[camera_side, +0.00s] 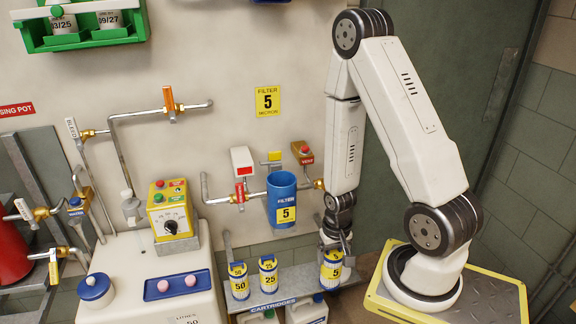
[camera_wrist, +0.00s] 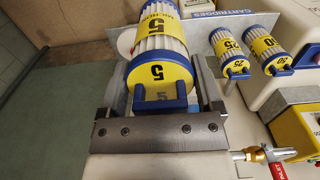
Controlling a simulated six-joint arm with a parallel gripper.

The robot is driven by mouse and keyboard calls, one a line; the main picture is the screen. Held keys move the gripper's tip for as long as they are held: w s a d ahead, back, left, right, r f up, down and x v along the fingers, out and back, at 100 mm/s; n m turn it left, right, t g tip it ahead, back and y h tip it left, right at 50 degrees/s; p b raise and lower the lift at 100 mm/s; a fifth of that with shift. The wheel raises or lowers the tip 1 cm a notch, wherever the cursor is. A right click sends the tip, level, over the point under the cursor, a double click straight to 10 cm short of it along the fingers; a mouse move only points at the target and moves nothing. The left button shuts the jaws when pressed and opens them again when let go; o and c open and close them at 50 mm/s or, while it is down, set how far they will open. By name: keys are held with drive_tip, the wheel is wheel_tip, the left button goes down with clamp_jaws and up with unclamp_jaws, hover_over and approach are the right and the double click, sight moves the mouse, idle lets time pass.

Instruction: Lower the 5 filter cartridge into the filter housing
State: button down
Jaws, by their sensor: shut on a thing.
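The 5 filter cartridge (camera_side: 331,272) is a white pleated cylinder with a yellow band and blue ends. It is upright at the right end of the cartridge shelf. My gripper (camera_side: 336,242) is above it, pointing down, with its fingers around the cartridge's top. In the wrist view my gripper (camera_wrist: 160,105) is shut on the blue handle of the 5 cartridge (camera_wrist: 159,62). I cannot tell whether the cartridge's base touches the shelf. The filter housing (camera_side: 282,200) is an open-topped blue cup labelled 5 on the wall pipe, up and left of the cartridge.
The 50 cartridge (camera_side: 238,281) and 25 cartridge (camera_side: 268,277) stand left on the shelf (camera_side: 290,283); both also show in the wrist view. A red vent valve (camera_side: 302,152) and a white-and-red valve (camera_side: 242,162) flank the housing above. A cream tank (camera_side: 150,270) stands left.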

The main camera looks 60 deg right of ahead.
drive_tip(key=w+d+r+n, duration=0.15)
drive_tip(key=w+r, duration=0.35)
drive_tip(key=w, duration=0.5)
drive_tip(key=w+d+r+n, duration=0.1)
drive_tip(key=w+r+n, duration=0.2)
drive_tip(key=w+r, duration=0.45)
drive_tip(key=w+d+r+n, duration=0.4)
drive_tip(key=w+d+r, duration=0.2)
drive_tip(key=d+r, duration=0.3)
drive_tip(key=d, duration=0.3)
drive_tip(key=shift+d+r, duration=0.25)
drive_tip(key=shift+f+n, duration=0.2)
drive_tip(key=shift+n, duration=0.05)
drive_tip(key=shift+f, duration=9.7)
